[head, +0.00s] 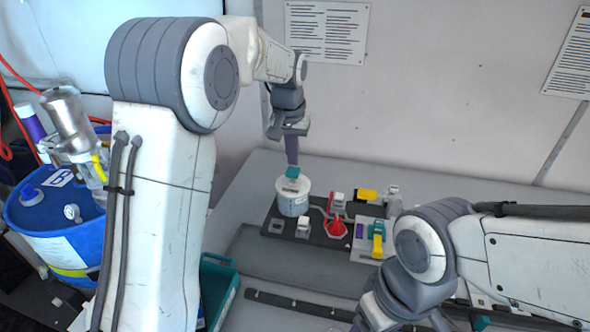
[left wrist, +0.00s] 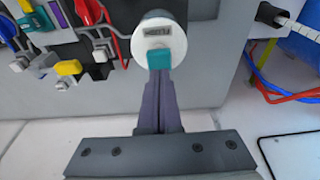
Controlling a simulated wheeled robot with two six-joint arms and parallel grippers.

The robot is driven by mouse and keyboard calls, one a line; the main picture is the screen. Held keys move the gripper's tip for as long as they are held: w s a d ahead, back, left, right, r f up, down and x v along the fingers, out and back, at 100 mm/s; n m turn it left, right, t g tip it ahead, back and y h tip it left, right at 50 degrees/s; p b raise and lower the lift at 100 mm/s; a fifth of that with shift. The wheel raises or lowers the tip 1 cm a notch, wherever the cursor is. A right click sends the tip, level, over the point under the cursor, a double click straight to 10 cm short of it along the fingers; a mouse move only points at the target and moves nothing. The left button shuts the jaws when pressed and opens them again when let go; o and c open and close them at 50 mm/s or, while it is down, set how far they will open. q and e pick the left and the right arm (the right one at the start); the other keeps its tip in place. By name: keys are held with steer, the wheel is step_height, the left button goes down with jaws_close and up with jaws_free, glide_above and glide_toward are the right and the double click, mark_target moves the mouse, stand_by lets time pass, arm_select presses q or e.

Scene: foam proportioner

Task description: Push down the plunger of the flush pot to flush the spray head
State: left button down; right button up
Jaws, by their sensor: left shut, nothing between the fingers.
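The flush pot (head: 294,203) is a pale round pot with a white top, standing on a dark mat on the grey bench. In the left wrist view its white top (left wrist: 152,34) carries a small dark label. My left gripper (head: 292,172) points down over the pot's top, its purple fingers shut together with teal tips and nothing between them. The teal tips also show in the left wrist view (left wrist: 159,58), overlapping the near part of the top. I cannot tell whether they touch it. The plunger is not clearly distinguishable. My right gripper (head: 480,323) is mostly cut off at the bottom edge.
A blue drum (head: 60,225) stands at left, a teal bin (head: 219,285) below. The bench left of the pot is clear.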

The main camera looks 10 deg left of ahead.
mark_target(293, 170)
arm_select(q)
steer(key=shift+f, duration=0.15)
steer(key=shift+f+b, duration=1.15)
steer(key=shift+f, duration=0.55)
steer(key=shift+r, duration=0.1)
step_height(293, 170, up, 8)
steer(key=p, duration=0.7)
steer(key=shift+r, duration=0.1)
stand_by(0.5)
